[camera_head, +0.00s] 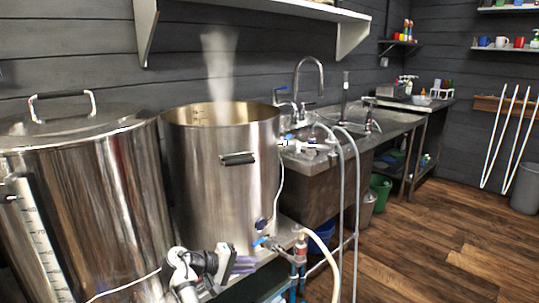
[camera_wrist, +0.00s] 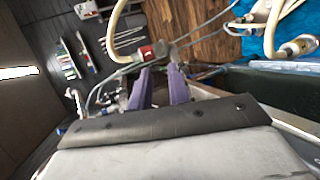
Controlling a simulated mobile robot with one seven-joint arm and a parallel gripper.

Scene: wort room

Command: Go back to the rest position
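My gripper (camera_head: 244,264) shows low in the head view, in front of the open steel kettle (camera_head: 222,165) and close to the shelf under it. Its purple fingers point to the right. In the wrist view my gripper (camera_wrist: 160,76) has its two purple fingers apart, with a gap and nothing held between them that I can see. My white and grey wrist shows to the left of the fingers in the head view. Whether the fingers touch the kettle or shelf cannot be told.
A lidded steel kettle (camera_head: 82,200) stands at the left; steam rises from the open one. A steel sink (camera_head: 315,185) stands behind. The wood floor (camera_head: 450,240) at right is clear.

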